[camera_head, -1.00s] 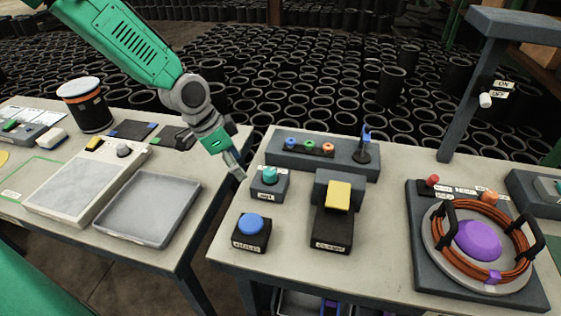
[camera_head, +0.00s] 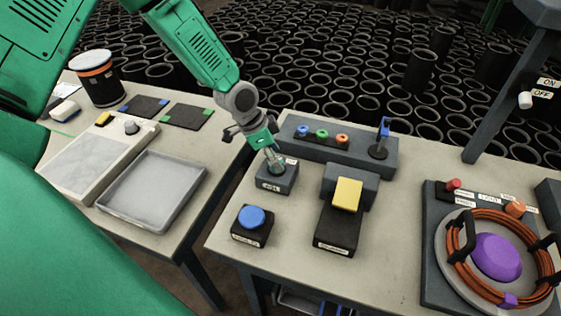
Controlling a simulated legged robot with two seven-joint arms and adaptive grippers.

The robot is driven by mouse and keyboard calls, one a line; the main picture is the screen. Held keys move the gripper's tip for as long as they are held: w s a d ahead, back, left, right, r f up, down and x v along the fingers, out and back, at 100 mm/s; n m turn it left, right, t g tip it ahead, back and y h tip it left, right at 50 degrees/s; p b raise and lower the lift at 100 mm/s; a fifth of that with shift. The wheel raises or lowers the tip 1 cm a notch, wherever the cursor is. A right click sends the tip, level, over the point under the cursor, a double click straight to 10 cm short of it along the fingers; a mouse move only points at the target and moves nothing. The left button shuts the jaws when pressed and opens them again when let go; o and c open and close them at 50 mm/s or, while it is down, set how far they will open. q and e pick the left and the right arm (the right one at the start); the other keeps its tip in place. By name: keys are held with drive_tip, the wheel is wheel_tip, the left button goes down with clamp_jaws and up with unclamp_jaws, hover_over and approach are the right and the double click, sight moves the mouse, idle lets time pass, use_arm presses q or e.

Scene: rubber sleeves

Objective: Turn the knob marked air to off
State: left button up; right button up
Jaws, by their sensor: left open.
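The small grey box (camera_head: 283,184) stands on the right-hand table with a white label (camera_head: 270,186) on its front, too small to read surely. Its teal knob (camera_head: 277,171) on top is mostly hidden by my left gripper (camera_head: 274,163). That gripper points down from above, with its fingers open at the knob. I cannot tell whether the fingers touch it. My right gripper is out of view.
A blue button (camera_head: 252,217) on a black box stands in front, and a yellow-topped pedal (camera_head: 346,194) to the right. A grey panel with coloured buttons (camera_head: 380,160) lies behind. A grey tray (camera_head: 150,222) is on the left-hand table. A coil unit (camera_head: 440,270) stands far right.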

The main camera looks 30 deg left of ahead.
use_arm(q)
drive_tip(key=shift+w+a+f, duration=0.1)
drive_tip(key=shift+w+f, duration=0.1)
drive_tip(key=shift+f, duration=0.95)
drive_tip(key=shift+w+a+f, duration=0.1)
drive_tip(key=shift+a+f, duration=0.1)
drive_tip(key=shift+f, duration=0.3)
drive_tip(key=shift+d+r, duration=0.1)
drive_tip(key=shift+d, duration=0.5)
drive_tip(key=c, duration=1.1)
drive_tip(key=shift+c, duration=0.2)
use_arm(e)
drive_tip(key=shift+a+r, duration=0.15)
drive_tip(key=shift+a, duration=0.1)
use_arm(q)
drive_tip(key=shift+a, duration=0.2)
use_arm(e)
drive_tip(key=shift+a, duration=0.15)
